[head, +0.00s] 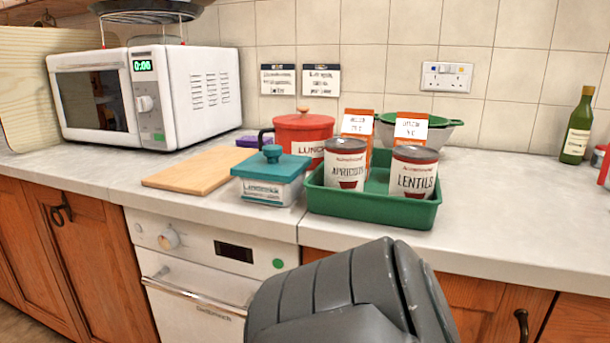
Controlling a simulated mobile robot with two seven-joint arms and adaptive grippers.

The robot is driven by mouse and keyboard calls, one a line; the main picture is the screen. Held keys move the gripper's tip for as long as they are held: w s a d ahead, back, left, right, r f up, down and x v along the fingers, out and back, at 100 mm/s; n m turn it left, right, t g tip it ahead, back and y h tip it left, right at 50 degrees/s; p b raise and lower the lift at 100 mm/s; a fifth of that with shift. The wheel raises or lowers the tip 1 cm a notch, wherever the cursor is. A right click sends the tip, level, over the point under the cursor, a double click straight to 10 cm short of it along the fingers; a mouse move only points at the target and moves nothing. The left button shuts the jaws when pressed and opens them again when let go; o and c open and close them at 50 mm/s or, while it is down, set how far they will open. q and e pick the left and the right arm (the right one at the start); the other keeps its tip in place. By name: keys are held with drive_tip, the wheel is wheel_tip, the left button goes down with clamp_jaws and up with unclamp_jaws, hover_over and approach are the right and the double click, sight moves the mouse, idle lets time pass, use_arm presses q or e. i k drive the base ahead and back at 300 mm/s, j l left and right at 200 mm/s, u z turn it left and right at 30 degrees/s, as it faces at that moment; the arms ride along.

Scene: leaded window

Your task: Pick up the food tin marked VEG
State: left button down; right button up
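Two food tins stand upright in a green tray (372,213) on the counter. The left tin (345,170) reads APRICOTS and the right tin (413,178) reads LENTILS. I see no tin whose label reads VEG. A small container (598,156) at the right edge is partly cut off and its label cannot be read. A grey part of my own arm fills the bottom middle, in front of the cabinets. Neither of my grippers shows.
Left of the tray are a teal-lidded box (271,178), a red LUNCH pot (303,135), a wooden board (200,170) and a microwave (150,95). Orange packets (357,127) and a green-rimmed colander (445,130) stand behind. A bottle (577,128) is far right. The counter right of the tray is clear.

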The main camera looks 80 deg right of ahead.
sight(414, 169)
drive_tip(key=j+z, duration=0.1)
drive_tip(key=z, duration=3.5)
